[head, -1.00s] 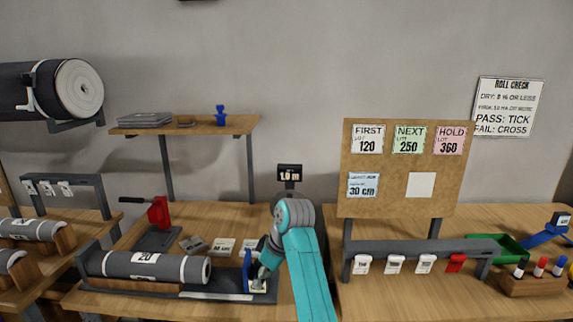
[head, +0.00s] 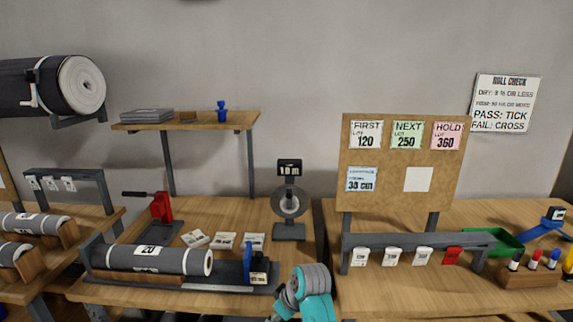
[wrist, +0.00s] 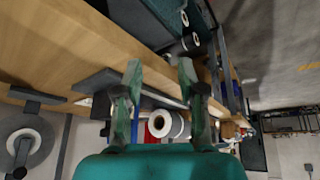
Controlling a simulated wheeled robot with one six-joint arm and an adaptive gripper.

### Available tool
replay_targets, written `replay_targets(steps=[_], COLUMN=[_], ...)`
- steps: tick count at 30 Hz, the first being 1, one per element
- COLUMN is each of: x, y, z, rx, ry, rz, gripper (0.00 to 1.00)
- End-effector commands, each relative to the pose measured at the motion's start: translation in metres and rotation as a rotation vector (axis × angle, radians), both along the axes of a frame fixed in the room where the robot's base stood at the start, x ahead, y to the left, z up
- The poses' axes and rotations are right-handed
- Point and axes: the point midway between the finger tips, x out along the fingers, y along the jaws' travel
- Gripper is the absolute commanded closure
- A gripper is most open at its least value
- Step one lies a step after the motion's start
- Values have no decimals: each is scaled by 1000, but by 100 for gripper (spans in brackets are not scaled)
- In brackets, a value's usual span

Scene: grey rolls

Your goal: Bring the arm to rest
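My arm (head: 305,290) shows at the bottom of the head view, in front of the bench edge and right of the roll cradle. Its fingers are cut off or hidden there. In the wrist view my gripper (wrist: 160,78) has its two teal fingers apart with nothing held between them. The white end of a roll (wrist: 166,124) shows beyond the fingers, at a distance. In the head view a grey roll labelled 20 (head: 148,259) lies in the dark cradle, with a blue upright piece (head: 247,264) at its right end, apart from my arm.
A dial stand (head: 289,205) stands behind my arm. A tag rail (head: 410,240) with white and red tags stands right, under a notice board (head: 395,205). Bare wood lies around the dial stand.

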Motion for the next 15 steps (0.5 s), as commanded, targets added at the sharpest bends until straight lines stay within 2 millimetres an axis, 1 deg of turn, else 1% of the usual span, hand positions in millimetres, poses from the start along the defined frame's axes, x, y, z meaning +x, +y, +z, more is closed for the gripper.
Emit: replay_targets(steps=[1, 3, 6, 9, 11, 15], x=[-11, -23, -42, -63, -77, -112], y=[-7, -16, -30, -44, -52, -72], z=[-23, -47, -77, -105, -119, -149], rx=[6, 17, 33, 49, 59, 80], ry=[-5, -24, -54, -82, -101, -145], rz=[-29, -72, -134, -193, -227, -305], gripper=[60, 60, 60, 60, 60, 60])
